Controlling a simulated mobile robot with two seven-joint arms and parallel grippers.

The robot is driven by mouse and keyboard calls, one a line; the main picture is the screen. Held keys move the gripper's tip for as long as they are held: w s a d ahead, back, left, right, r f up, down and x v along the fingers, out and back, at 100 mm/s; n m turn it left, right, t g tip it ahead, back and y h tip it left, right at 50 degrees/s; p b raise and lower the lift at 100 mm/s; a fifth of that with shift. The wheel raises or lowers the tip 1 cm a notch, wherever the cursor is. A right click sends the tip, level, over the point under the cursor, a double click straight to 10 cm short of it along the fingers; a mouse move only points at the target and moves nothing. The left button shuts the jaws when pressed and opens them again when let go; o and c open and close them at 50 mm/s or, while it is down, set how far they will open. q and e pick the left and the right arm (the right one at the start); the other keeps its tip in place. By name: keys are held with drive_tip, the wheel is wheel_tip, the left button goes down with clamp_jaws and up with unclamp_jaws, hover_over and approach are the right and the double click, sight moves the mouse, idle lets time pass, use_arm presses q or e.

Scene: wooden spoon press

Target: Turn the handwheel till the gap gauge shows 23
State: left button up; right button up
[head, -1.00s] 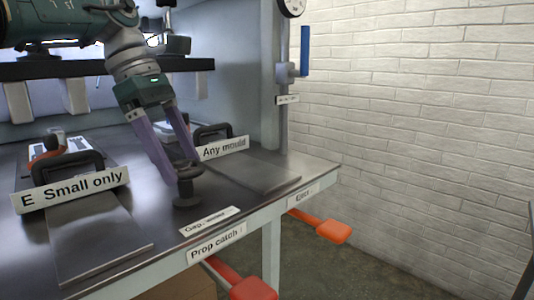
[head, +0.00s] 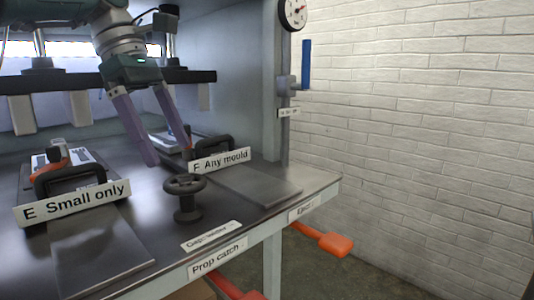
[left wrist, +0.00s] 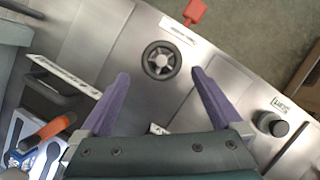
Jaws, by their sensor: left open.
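The dark handwheel (head: 185,183) stands on a short post near the front of the metal bench. It shows from above, with spokes and a round hub, in the left wrist view (left wrist: 161,60). My left gripper (head: 168,157) is open and empty, its purple fingers apart from the wheel, above and behind it. In the left wrist view the wheel lies ahead, between the lines of the open fingertips (left wrist: 160,73). A round white dial with a red pointer (head: 293,12) is at the top; its numbers are too small to read. My right gripper is not in view.
Clamped stations labelled "E Small only" (head: 72,202) and "F Any mould" (head: 220,161) flank the wheel. A "Prop catch" label (head: 218,257) is on the front edge. Orange-red handles (head: 335,244) stick out below. A blue bar (head: 306,62) stands near the post.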

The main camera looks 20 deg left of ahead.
use_arm(q)
drive_tip(key=shift+v, duration=1.15)
drive_tip(key=shift+p, duration=0.3)
